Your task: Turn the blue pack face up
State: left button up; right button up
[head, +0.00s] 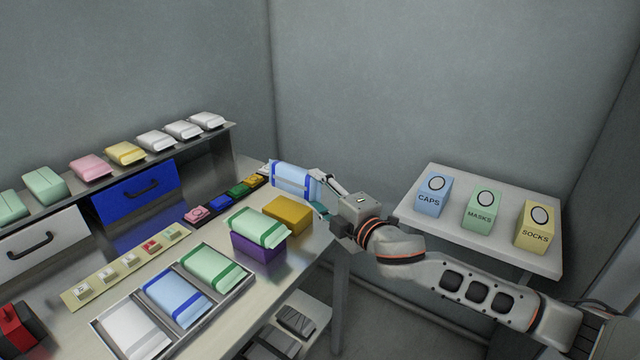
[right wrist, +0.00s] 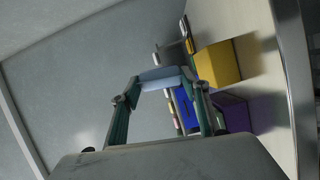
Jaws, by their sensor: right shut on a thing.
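A light blue pack (head: 290,175) with darker blue bands is held up at the far right end of the bench. My right gripper (head: 322,186) is shut on its right end. In the right wrist view, the blue pack (right wrist: 160,78) spans the gap between the two fingertips. I cannot tell which side of it is the face. Another blue pack (head: 178,297) lies in the middle compartment of the tray (head: 228,303), between a white pack and a green pack. My left gripper is not in view.
A yellow block (head: 288,214) and a purple block (head: 258,250) with a green pack (head: 259,227) on top stand near the held pack. A shelf (head: 120,168) of packs runs behind. Boxes marked caps, masks and socks stand on a side table (head: 425,217).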

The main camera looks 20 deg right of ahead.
jog(key=shift+s+a+n+t, duration=0.15)
jog(key=shift+s+n+t, duration=0.2)
jog(key=shift+n, duration=0.25)
jog(key=shift+s+b, duration=0.1)
jog(key=shift+b, duration=0.2)
notch_tip(320, 180, down, 4)
jog(key=b, duration=0.3)
jog(key=shift+r, duration=0.1)
jog(key=shift+f+b, duration=0.3)
jog(key=shift+b, duration=0.1)
jog(key=shift+f, duration=0.35)
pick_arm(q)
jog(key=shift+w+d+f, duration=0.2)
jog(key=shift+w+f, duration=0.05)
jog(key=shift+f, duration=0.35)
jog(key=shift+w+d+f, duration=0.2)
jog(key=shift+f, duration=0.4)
